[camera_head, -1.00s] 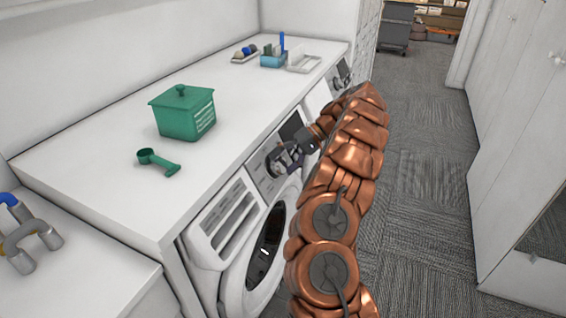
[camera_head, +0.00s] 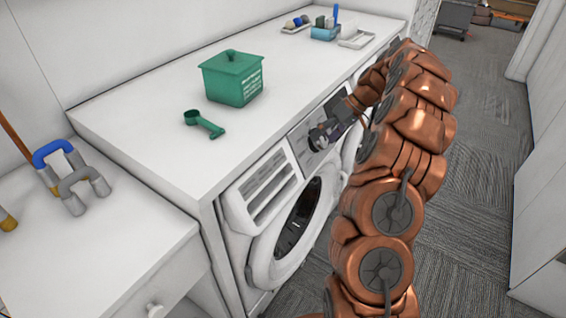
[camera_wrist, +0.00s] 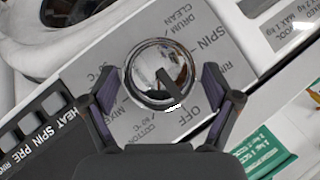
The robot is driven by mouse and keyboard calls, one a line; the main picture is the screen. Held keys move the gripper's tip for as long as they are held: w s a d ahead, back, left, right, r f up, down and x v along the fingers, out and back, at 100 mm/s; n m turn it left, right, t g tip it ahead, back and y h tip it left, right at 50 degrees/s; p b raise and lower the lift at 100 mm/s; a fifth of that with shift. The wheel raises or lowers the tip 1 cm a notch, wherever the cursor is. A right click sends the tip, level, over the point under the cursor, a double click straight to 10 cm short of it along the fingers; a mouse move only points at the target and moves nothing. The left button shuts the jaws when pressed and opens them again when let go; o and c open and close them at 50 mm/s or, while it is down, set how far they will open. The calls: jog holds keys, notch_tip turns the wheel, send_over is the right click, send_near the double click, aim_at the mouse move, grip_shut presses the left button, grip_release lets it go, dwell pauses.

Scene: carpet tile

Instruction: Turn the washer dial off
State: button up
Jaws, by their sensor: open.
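The washer (camera_head: 262,262) stands under the white counter, with its control panel facing out. Its round silver dial (camera_wrist: 150,66) is in the middle of the wrist view, with a dark bar across its face. The panel around it has printed words, with OFF just beyond the dial's lower right edge; a small white mark is on the rim near OFF. The dial also shows small in the head view (camera_head: 317,139). My gripper (camera_wrist: 160,76) is open, with one finger on each side of the dial. Small gaps show between fingers and dial; I cannot tell the depth.
On the counter (camera_head: 150,140) are a green lidded box (camera_head: 232,80), a green scoop (camera_head: 204,124) and a blue holder (camera_head: 326,33). A lower white cabinet (camera_head: 110,240) with blue and grey handled items stands at left. The carpeted aisle (camera_head: 485,150) at right is clear.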

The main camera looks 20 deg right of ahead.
jog(key=shift+s+a+r+n+t+h+p, duration=0.1)
jog(key=shift+n+t+h+p, duration=0.2)
jog(key=shift+n+h+p, duration=0.65)
jog(key=shift+b+v, duration=1.15)
jog(key=shift+v, duration=2.7)
jog(key=s+a+r+g+p, duration=0.1)
jog(key=s+a+r, duration=0.1)
jog(key=a, duration=0.5)
jog(key=s+a+r+g+p, duration=0.1)
jog(key=s+a+r, duration=0.15)
jog(key=a, duration=0.45)
jog(key=s+a+r+m+g+h+p, duration=0.1)
jog(key=s+a+r+h, duration=0.1)
jog(key=s+a, duration=0.9)
jog(key=shift+s+a+g+p, duration=0.3)
jog(key=shift+s+a, duration=0.05)
jog(key=shift+s, duration=0.4)
jog(key=shift+s, duration=0.1)
